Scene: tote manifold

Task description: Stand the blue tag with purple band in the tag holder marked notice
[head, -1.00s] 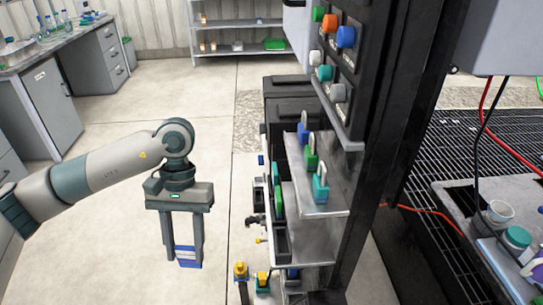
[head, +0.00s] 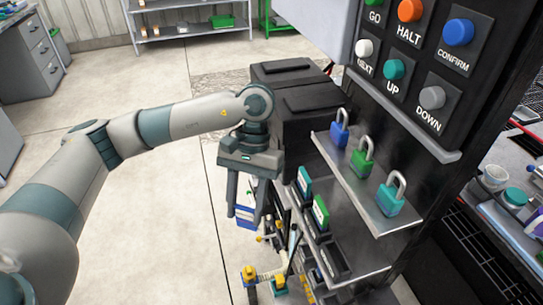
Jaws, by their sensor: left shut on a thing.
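My left gripper (head: 248,200) points down and is shut on a blue tag (head: 245,217) with a white face. A purple band on it is too small to tell from the blue. The tag hangs between the fingertips, left of the lower shelf (head: 368,284) on the black panel. Dark tag holders stand along that shelf's left side. A teal tag (head: 304,184) and a green tag (head: 321,214) stand in two of them. A nearer dark holder (head: 334,262) looks empty. The holder markings, including notice, cannot be read. My right gripper is not in view.
A metal shelf (head: 352,180) above holds a blue padlock (head: 340,132), a green padlock (head: 361,159) and a teal padlock (head: 390,198). A panel of labelled buttons (head: 409,62) rises at the right. Yellow-topped fittings (head: 249,273) stand below the gripper. The floor at left is clear.

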